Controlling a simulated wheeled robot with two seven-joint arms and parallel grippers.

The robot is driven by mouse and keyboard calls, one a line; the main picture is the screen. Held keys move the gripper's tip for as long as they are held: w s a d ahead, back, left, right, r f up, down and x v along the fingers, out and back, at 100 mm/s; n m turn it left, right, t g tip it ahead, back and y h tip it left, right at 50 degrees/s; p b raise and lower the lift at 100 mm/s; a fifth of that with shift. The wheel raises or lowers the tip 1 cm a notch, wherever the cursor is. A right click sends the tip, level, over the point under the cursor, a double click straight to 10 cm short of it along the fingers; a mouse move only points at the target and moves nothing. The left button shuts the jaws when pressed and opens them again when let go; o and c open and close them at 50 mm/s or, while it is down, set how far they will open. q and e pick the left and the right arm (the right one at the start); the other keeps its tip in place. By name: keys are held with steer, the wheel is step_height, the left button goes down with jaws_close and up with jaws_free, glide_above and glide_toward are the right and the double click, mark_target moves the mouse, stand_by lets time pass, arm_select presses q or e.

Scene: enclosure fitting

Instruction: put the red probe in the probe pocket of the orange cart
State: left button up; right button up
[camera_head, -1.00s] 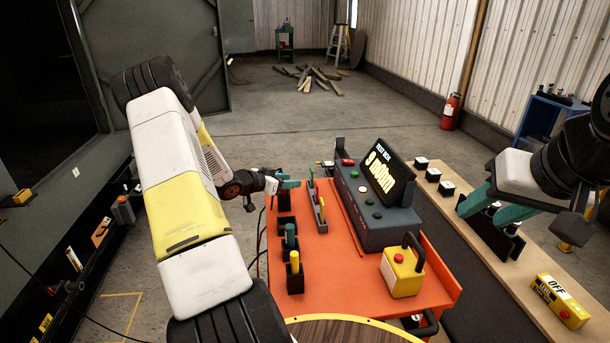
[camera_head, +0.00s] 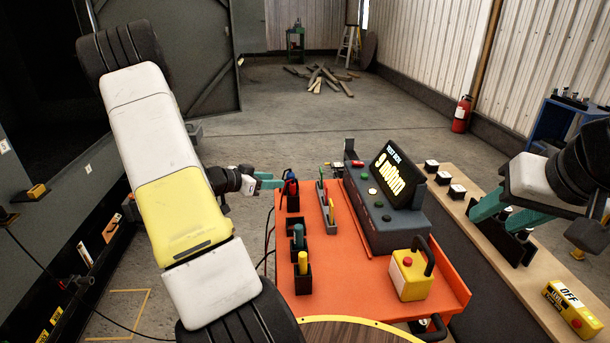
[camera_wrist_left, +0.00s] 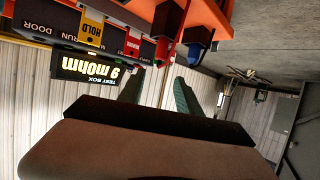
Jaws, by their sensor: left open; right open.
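The red probe (camera_head: 292,188) stands in the black probe pocket (camera_head: 293,204) at the far left corner of the orange cart (camera_head: 340,278), beside a blue one. In the left wrist view the red probe (camera_wrist_left: 176,38) hangs upside down in the picture, beside the blue one (camera_wrist_left: 195,50). My left gripper (camera_head: 274,181) is open, just left of the pocket; in the left wrist view its fingers (camera_wrist_left: 158,92) are apart with nothing between them. Whether a finger touches the probe cannot be told. My right gripper (camera_head: 502,212) is open at the bench by a black holder.
Two more black pockets, with a teal (camera_head: 299,237) and a yellow (camera_head: 303,263) handle, line the cart's left edge. A narrow tray (camera_head: 328,212), the test box (camera_head: 382,219) reading 9 mohm and a yellow box (camera_head: 409,280) fill the cart. The floor left of it is open.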

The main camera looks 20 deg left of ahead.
arm_select(q)
step_height(320, 180, up, 14)
steer(key=w+d+n+y, duration=0.2)
steer(key=d+y, duration=0.1)
steer(key=y, duration=0.3)
steer(key=s+d+r+n+g+y, duration=0.2)
steer(key=s+d+r, duration=0.1)
steer(key=s+r, duration=0.25)
steer(key=s+d+g+h, duration=0.2)
steer(key=s+d, duration=0.6)
steer(key=s, duration=0.3)
steer(key=s+d+n+g+h, duration=0.1)
steer(key=s+d+h, duration=0.1)
steer(key=s+d, duration=0.7)
steer(key=s, duration=0.3)
steer(key=shift+r+g, duration=0.3)
steer(key=shift+g, duration=0.1)
steer(key=shift+w, duration=0.1)
